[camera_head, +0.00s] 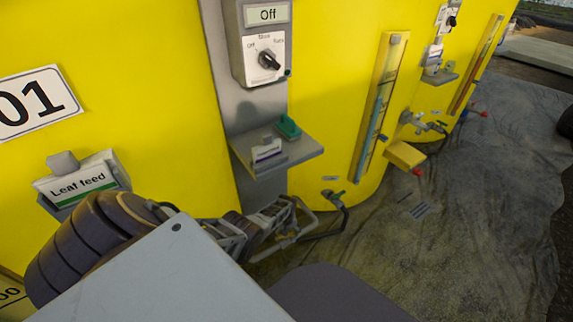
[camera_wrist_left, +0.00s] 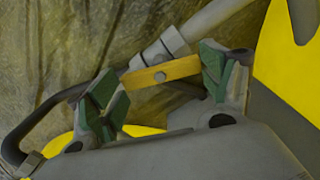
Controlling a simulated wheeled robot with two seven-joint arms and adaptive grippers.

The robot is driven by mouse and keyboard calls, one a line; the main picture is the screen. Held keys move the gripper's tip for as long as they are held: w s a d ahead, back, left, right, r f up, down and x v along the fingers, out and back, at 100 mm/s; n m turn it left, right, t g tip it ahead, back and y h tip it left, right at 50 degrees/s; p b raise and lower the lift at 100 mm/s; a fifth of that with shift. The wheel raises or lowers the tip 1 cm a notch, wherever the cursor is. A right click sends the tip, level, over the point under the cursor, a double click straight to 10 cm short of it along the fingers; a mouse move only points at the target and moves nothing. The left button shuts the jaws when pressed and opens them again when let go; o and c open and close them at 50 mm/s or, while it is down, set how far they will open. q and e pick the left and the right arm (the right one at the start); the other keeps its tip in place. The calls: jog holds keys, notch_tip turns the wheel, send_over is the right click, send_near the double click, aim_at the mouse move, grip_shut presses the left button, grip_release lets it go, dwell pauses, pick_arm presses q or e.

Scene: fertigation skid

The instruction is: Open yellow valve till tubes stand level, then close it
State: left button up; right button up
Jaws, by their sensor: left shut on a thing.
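In the wrist view my left gripper (camera_wrist_left: 160,88) has its green-padded fingers at the two ends of a short yellow valve handle (camera_wrist_left: 162,74), shut on it. The handle crosses a grey pipe fitting (camera_wrist_left: 165,48). In the head view my left gripper (camera_head: 290,215) is low by the yellow tank wall; the handle is hidden there. My right gripper is not in view.
A control box (camera_head: 262,45) reading "Off" hangs above a grey shelf (camera_head: 300,152) with a green item (camera_head: 287,127). A yellow block (camera_head: 405,155) sits farther right. Wet floor (camera_head: 450,220) is mostly open.

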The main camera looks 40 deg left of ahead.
pick_arm(q)
jog(key=shift+n, duration=1.7)
jog(key=o, duration=1)
jog(key=shift+r, duration=0.25)
jog(key=shift+r, duration=5.7)
